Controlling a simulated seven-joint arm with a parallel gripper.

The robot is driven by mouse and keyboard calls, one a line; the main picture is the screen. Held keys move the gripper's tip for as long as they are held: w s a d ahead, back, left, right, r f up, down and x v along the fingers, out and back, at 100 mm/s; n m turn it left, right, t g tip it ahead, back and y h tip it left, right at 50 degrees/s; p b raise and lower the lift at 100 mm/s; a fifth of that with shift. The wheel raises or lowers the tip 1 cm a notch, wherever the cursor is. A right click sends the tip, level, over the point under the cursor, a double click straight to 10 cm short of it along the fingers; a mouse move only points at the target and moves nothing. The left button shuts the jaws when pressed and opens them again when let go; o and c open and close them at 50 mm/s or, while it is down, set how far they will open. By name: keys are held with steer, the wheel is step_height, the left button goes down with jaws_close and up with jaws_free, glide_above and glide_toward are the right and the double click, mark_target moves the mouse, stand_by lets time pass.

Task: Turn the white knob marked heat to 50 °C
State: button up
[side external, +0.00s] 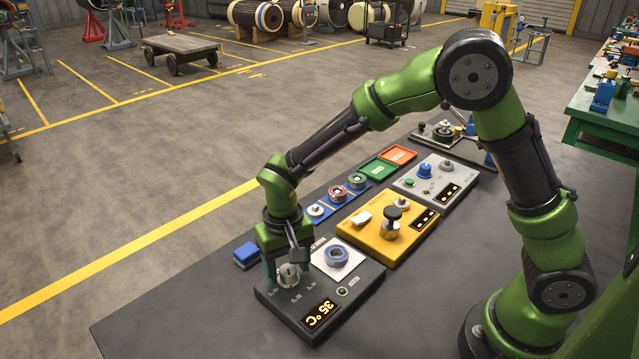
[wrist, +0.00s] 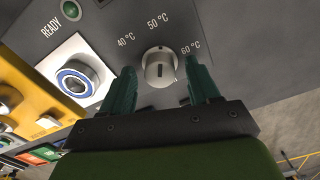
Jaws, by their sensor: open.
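The pale grey-white knob (side external: 289,276) sits on the dark grey control box (side external: 335,303) at the near end of the bench. In the wrist view the knob (wrist: 160,68) carries a short dark mark on its face, with labels 40, 50 and 60 °C around its far side. The box's display (side external: 319,314) reads 35 °C. My gripper (side external: 287,268) is low over the box, its green fingers on either side of the knob. In the wrist view my gripper (wrist: 160,72) is open, with a gap visible between knob and fingers. The knob's "heat" marking is not readable.
On the same box are a blue ring (side external: 337,255) on a white plate and a green READY light (wrist: 70,11). A yellow box (side external: 387,236) and a light grey box (side external: 436,182) stand behind. A blue block (side external: 246,255) lies left of my gripper.

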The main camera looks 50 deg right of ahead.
mark_target(286, 268)
step_height(286, 268, up, 16)
steer(key=shift+r, duration=0.25)
stand_by(0.3)
steer(key=s+d+r+t+y, duration=0.1)
steer(key=s+d+r+t, duration=0.1)
steer(key=s+d, duration=0.4)
steer(key=s+d+r+t+y, duration=0.1)
steer(key=s+d+t, duration=0.4)
steer(key=s, duration=0.4)
steer(key=shift+d+r+m, duration=0.3)
steer(key=shift+d+r, duration=0.1)
steer(key=shift+d, duration=0.5)
